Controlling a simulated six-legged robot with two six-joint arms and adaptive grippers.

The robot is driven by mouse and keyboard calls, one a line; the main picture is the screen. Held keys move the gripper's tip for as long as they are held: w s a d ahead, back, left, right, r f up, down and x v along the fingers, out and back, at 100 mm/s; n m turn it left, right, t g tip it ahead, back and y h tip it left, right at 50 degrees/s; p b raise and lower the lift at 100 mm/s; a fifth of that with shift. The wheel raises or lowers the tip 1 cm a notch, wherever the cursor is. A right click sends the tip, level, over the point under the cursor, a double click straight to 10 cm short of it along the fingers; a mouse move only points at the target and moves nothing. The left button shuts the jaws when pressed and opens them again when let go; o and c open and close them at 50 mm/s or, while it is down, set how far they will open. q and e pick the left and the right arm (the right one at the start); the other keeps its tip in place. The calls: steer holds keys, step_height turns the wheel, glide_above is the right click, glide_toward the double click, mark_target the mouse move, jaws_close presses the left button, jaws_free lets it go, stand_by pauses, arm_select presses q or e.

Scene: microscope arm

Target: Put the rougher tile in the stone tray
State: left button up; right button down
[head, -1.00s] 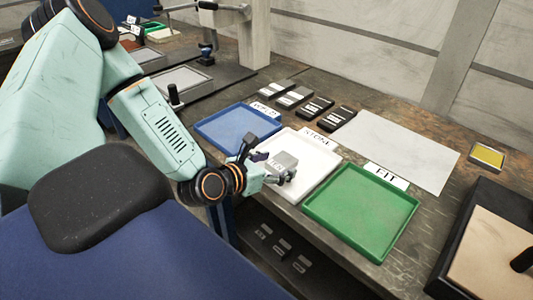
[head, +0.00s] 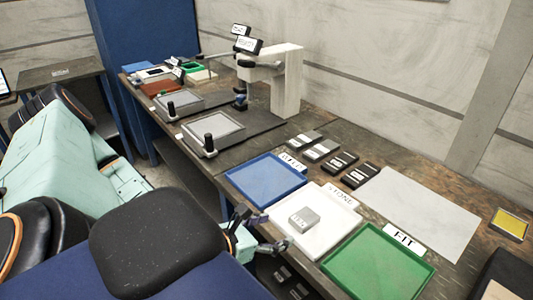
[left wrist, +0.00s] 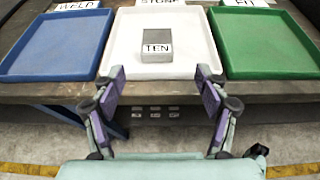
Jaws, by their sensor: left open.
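A grey tile (head: 303,219) lies in the white tray (head: 338,236) labelled STONE. In the left wrist view the tile (left wrist: 157,38) has a label reading TEN and sits near the middle of the white tray (left wrist: 190,62). My left gripper (head: 262,230) is open and empty, at the near edge of the white tray and apart from the tile. In the left wrist view its two fingers (left wrist: 161,82) stand wide on either side, with nothing between them. My right gripper is not in view.
A blue tray (head: 265,180) labelled WELD stands left of the white tray, and a green tray (head: 378,265) labelled FIT stands right. Several grey and black blocks (head: 340,162) lie behind the trays. A pale sheet (head: 425,215) is behind the green tray. A microscope arm (head: 285,80) stands further back.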

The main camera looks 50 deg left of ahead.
arm_select(q)
steer(key=s+d+f+m+g+h+p, duration=0.1)
steer(key=s+d+f+m+g, duration=0.25)
steer(key=m, duration=0.45)
steer(key=s+d+f+m+g+h, duration=0.1)
steer(key=s+d+f+m+g, duration=0.2)
steer(key=d+m, duration=0.35)
steer(key=s+f+m+g+y, duration=0.1)
steer(key=s+f+m+g, duration=0.1)
steer(key=s+m, duration=0.4)
steer(key=s+d+f+m+g+y, duration=0.1)
steer(key=s+m+g, duration=0.4)
steer(key=m, duration=0.9)
steer(key=shift+s+f+y, duration=0.4)
steer(key=shift+s+y, duration=0.05)
steer(key=shift+y, duration=0.05)
steer(key=shift+d, duration=0.1)
step_height(320, 180, down, 10)
steer(key=b, duration=0.9)
steer(key=shift+r+b, duration=0.15)
steer(key=shift+b, duration=0.2)
